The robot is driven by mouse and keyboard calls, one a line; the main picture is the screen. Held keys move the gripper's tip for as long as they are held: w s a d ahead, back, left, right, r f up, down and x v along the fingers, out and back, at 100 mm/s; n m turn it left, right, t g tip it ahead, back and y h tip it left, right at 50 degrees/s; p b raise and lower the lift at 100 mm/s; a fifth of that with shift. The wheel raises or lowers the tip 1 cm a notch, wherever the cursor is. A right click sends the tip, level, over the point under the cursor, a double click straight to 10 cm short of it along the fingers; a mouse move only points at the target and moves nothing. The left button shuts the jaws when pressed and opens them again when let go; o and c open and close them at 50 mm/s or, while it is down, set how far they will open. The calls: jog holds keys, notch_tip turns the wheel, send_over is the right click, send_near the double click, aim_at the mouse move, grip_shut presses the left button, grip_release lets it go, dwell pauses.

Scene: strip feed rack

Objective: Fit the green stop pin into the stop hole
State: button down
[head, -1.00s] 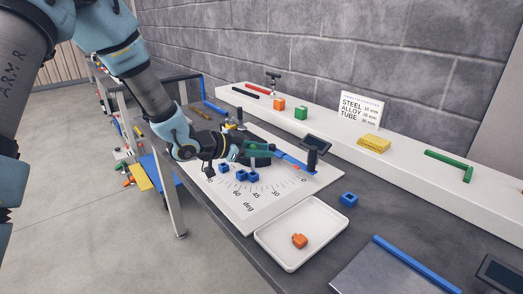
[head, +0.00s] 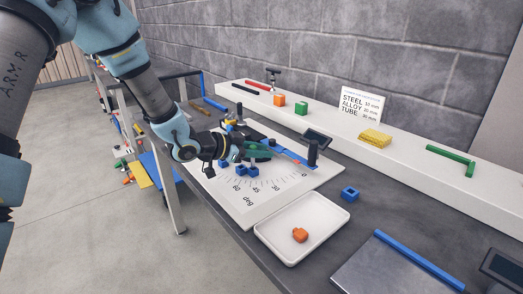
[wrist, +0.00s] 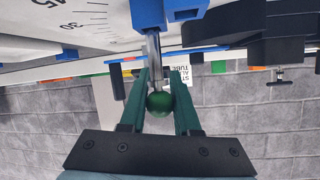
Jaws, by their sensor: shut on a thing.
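The green stop pin shows in the wrist view as a round green knob (wrist: 159,103) with a bright metal shank. My gripper (wrist: 160,82) has green fingers on both sides of the pin and is shut on it. The shank runs up to a blue block (wrist: 168,12) at the top of the wrist view; I cannot tell whether its tip is in a hole. In the head view my gripper (head: 259,151) is low over the white degree-marked plate (head: 240,215). The pin is not distinct there, and the stop hole is hidden.
Blue blocks (head: 240,170) stand on the plate close to my gripper, with a blue bar (head: 290,155) and a black post (head: 313,152) to the right. A white tray (head: 270,238) holds an orange part (head: 300,235). A white ledge (head: 345,138) runs along the wall.

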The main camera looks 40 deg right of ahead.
jog(key=shift+f+b, duration=0.3)
jog(key=shift+f, duration=0.15)
jog(key=c, duration=0.5)
grip_release()
jog(key=shift+c, duration=0.2)
jog(key=b+v, duration=0.1)
jog(key=v, duration=1)
